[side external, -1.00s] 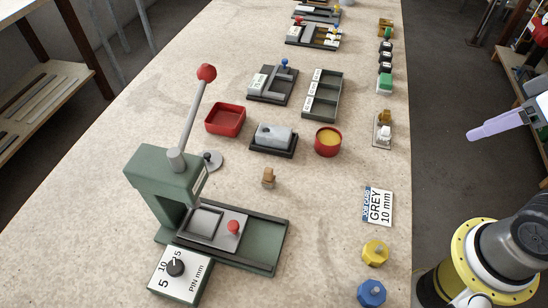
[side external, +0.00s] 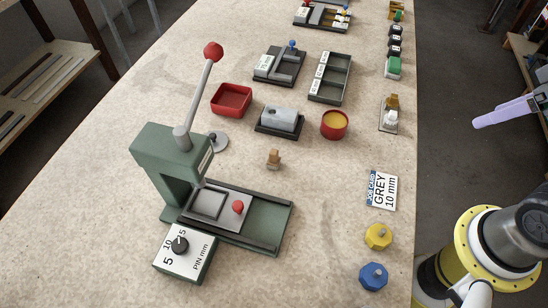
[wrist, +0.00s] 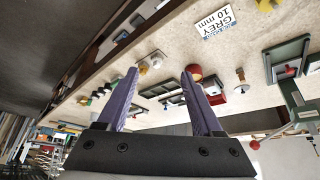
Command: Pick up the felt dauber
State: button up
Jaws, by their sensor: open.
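A small tan wooden piece (side external: 273,159), which looks like the felt dauber, stands on the bench in the middle of the side view, to the right of the green press. It also shows in the wrist view (wrist: 240,74), right of my fingers. Its felt cannot be made out. My gripper (wrist: 160,72) is open, with two lavender fingers apart and nothing between them. In the side view my gripper (side external: 478,123) hangs at the far right, beyond the bench edge and well away from the wooden piece.
Near the wooden piece are the green press (side external: 165,160), a grey block on a dark base (side external: 280,120), a red tin (side external: 334,125) and a red tray (side external: 231,100). A job card (side external: 381,190) and yellow (side external: 378,237) and blue (side external: 373,277) knobs lie at right.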

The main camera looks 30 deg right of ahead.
jog(key=w+a+r+n, duration=0.2)
jog(key=w+r, duration=0.4)
jog(key=w, duration=0.1)
jog(key=n+g+y, duration=0.1)
jog(key=n+g, duration=0.4)
jog(key=n, duration=0.2)
send_over(274, 152)
jog(key=s, duration=0.1)
notch_tip(274, 152, down, 11)
jog(key=f, duration=0.9)
jog(key=w+f, duration=0.1)
jog(key=f, duration=0.3)
jog(key=shift+f, duration=0.25)
jog(key=shift+c, duration=0.3)
